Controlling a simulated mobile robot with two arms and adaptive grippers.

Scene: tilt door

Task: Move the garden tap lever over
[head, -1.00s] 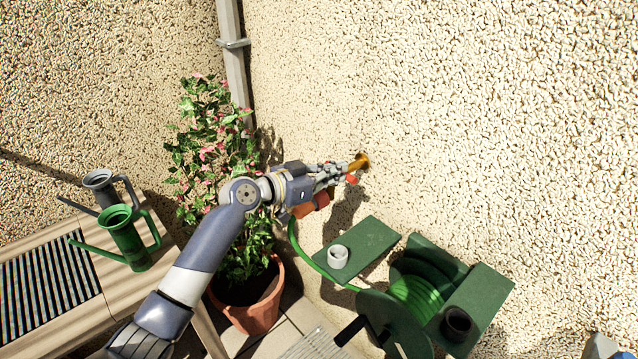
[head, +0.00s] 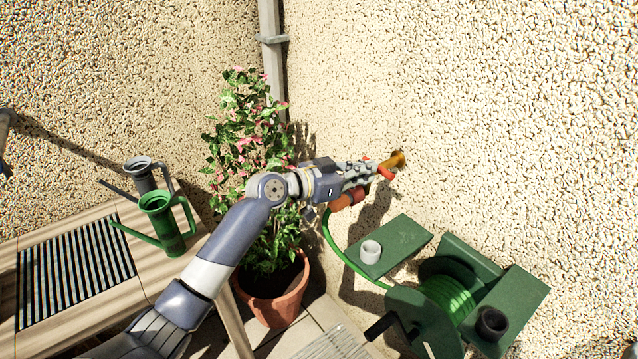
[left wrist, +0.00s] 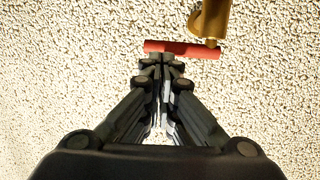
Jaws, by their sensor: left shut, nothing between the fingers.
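The garden tap is brass (head: 397,159) and sticks out of the rough wall; its brass body also shows in the left wrist view (left wrist: 212,18). Its red lever (head: 386,173) sits beside the brass body. In the left wrist view the red lever (left wrist: 183,49) lies crosswise, just beyond my fingertips. My left gripper (head: 366,168) is shut with nothing between the fingers; its tips (left wrist: 163,60) are at the lever, and I cannot tell whether they touch it. An orange hose connector (head: 348,197) hangs below the tap, partly hidden by the gripper. My right gripper is not in view.
A green hose reel (head: 440,295) with side shelves stands below the tap. A potted flowering plant (head: 275,298) stands behind my left arm. A wooden bench (head: 125,215) holds a green watering can (head: 163,225) and a grey one (head: 143,178). The wall right of the tap is clear.

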